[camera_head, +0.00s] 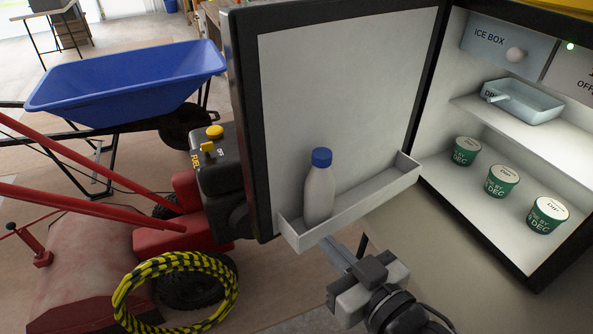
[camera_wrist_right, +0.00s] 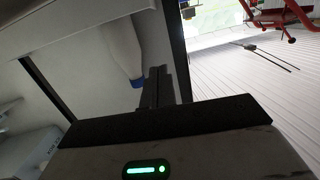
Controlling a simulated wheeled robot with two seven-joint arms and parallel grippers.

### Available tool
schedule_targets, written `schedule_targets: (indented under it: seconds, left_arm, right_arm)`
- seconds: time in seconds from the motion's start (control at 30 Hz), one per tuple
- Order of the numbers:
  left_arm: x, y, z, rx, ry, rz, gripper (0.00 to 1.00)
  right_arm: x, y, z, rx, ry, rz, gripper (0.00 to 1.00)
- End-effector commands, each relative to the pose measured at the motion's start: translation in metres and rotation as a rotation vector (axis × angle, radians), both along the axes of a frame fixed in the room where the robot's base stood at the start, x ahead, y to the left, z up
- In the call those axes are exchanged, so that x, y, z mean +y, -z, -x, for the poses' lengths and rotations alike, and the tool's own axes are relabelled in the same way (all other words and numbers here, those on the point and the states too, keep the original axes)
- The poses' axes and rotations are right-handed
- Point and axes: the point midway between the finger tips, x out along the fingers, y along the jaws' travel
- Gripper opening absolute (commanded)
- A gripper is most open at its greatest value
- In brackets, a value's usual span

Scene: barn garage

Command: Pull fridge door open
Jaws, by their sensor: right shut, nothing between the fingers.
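The fridge door (camera_head: 340,95) stands wide open in the head view, its white inner face toward me and its dark edge at the left. A white bottle with a blue cap (camera_head: 319,188) stands in the door shelf (camera_head: 350,208). The fridge interior (camera_head: 440,165) is open to view at the right. My right gripper (camera_head: 338,252) is just below the door shelf, shut and empty; whether it touches the shelf is unclear. In the right wrist view its fingers (camera_wrist_right: 156,88) show near the bottle (camera_wrist_right: 122,55) and the door's inner face. My left gripper is not in view.
Inside the fridge are several green-and-white tubs (camera_head: 502,181), a small tray (camera_head: 522,102) and an ice box (camera_head: 500,42). Left of the door are a blue wheelbarrow (camera_head: 130,82), a red machine (camera_head: 80,265) and a coiled yellow-black hose (camera_head: 125,300).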

Motion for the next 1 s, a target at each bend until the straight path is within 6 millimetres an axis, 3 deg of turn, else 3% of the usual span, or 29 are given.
schedule_targets:
  seconds: [0.03, 0.17, 0.37, 0.7, 1.0]
  left_arm:
    - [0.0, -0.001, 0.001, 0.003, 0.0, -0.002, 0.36]
    - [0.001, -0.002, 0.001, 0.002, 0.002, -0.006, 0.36]
    - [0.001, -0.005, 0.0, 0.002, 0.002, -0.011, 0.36]
    - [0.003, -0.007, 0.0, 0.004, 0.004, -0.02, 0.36]
    - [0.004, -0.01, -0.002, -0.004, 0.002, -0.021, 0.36]
  right_arm:
    - [0.006, -0.025, -0.003, -0.062, -0.03, -0.014, 0.0]
    - [0.016, -0.05, -0.008, -0.128, -0.061, -0.039, 0.0]
    - [0.03, -0.051, -0.035, -0.13, -0.058, -0.042, 0.0]
    - [0.065, -0.05, -0.097, -0.126, -0.057, -0.04, 0.0]
    - [0.08, -0.048, -0.123, -0.123, -0.058, -0.04, 0.0]
